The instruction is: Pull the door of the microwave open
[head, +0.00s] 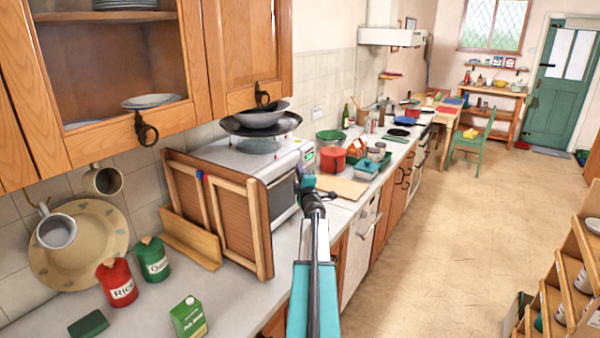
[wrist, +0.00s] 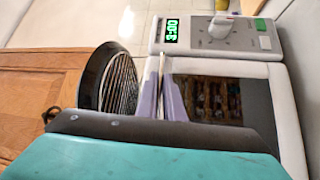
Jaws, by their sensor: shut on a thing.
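The white microwave (head: 240,154) stands on the counter under the wall cupboards. Its dark door (head: 284,201) faces right, partly hidden by my arm and a wooden panel. In the wrist view the dark door window (wrist: 215,98) lies beside the control panel (wrist: 212,36) with its green display. The door looks closed or nearly so. My gripper (head: 300,176) is at the door's edge nearest the panel. Its pale fingers (wrist: 164,100) are shut on the thin door handle (wrist: 161,68) in the wrist view.
Dark pans (head: 260,123) sit on top of the microwave. A wooden panelled rack (head: 235,215) stands close against its near side. A cutting board (head: 341,187) and a red pot (head: 332,159) lie beyond on the counter. The floor (head: 450,220) to the right is open.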

